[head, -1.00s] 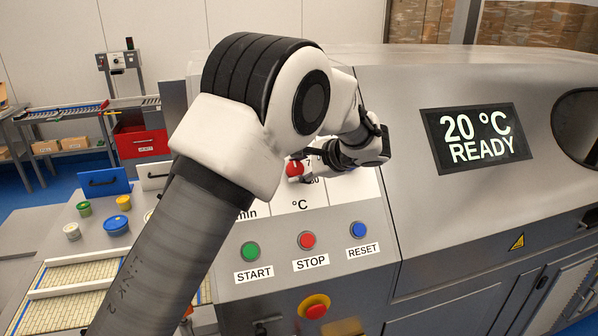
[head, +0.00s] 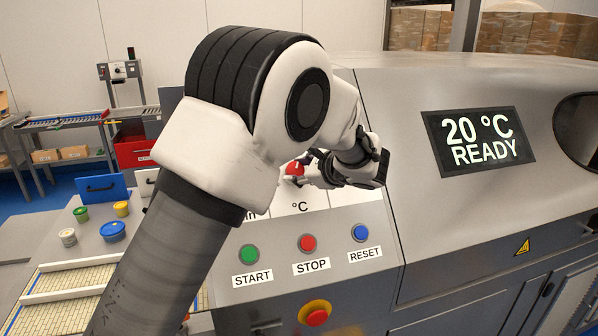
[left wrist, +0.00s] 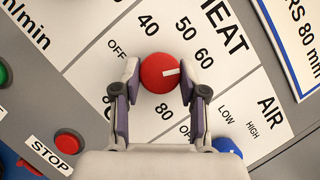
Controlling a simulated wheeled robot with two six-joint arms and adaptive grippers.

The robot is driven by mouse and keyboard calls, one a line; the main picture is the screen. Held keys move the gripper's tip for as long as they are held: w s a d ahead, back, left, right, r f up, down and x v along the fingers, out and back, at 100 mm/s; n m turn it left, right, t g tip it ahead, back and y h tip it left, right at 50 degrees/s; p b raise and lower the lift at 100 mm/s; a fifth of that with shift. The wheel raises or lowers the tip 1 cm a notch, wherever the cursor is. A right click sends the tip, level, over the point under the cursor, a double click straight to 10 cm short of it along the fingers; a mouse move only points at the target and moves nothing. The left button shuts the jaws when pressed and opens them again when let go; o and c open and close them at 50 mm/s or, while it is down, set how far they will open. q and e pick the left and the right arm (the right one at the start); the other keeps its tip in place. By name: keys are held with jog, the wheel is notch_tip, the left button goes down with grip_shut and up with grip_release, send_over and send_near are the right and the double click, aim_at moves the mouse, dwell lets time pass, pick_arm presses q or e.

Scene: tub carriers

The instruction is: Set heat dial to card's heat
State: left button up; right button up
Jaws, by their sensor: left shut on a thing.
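The red heat dial (left wrist: 160,73) sits on the white HEAT panel in the left wrist view. Its white mark points right, just below the 60; the numbers 40, 50, 60 and 80 show around it. My left gripper (left wrist: 160,76) has a finger on each side of the dial and is shut on it. In the head view the dial (head: 294,168) is partly covered by my left gripper (head: 305,170). My right gripper is not in view. A blue-edged sign (left wrist: 299,40) reads "RS 80 mm", cut off; no heat value shows on it.
Below the dial are the green START (head: 249,254), red STOP (head: 307,243) and blue RESET (head: 360,233) buttons. A red emergency button (head: 315,314) is lower. The screen (head: 478,141) reads 20 °C READY. A blue AIR knob (left wrist: 228,148) is close to the right finger.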

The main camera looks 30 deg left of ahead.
pick_arm(q)
jog(key=shift+f, duration=0.4)
jog(key=o, duration=1.1)
jog(key=shift+o, duration=0.2)
jog(key=shift+w+a, duration=0.2)
jog(key=shift+s+d+r, duration=0.1)
jog(key=shift+d+r, duration=0.1)
jog(key=v, duration=0.7)
jog(key=shift+a+f, duration=0.1)
